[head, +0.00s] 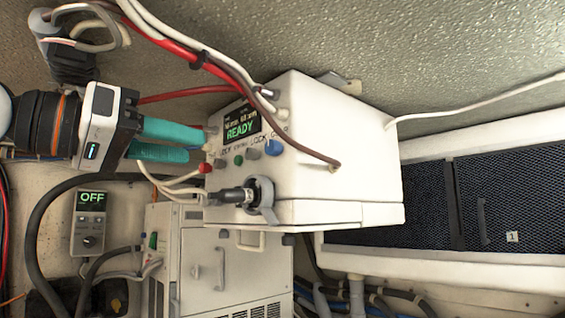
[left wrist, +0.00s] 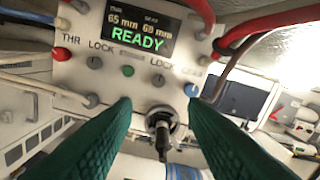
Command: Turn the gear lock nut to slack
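A white control box (head: 335,155) carries a panel with a display reading READY. The gear lock nut appears to be the small grey round part (left wrist: 158,80) by the right LOCK label, beside the blue GEAR knob (left wrist: 191,90). In the head view the grey part (head: 252,153) sits between a green button and the blue knob (head: 274,147). My left gripper (head: 204,143) is open and empty in front of the panel's left side. In the left wrist view its teal fingers (left wrist: 160,104) are spread below the grey part, apparently not touching it. My right gripper is not in view.
A dark plug in a grey ring (head: 262,197) juts from the panel's lower part, between my fingertips in the wrist view. A red knob (left wrist: 57,123) is at the left. Red, white and brown cables (head: 235,75) cross above. A control reading OFF (head: 90,222) is lower left.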

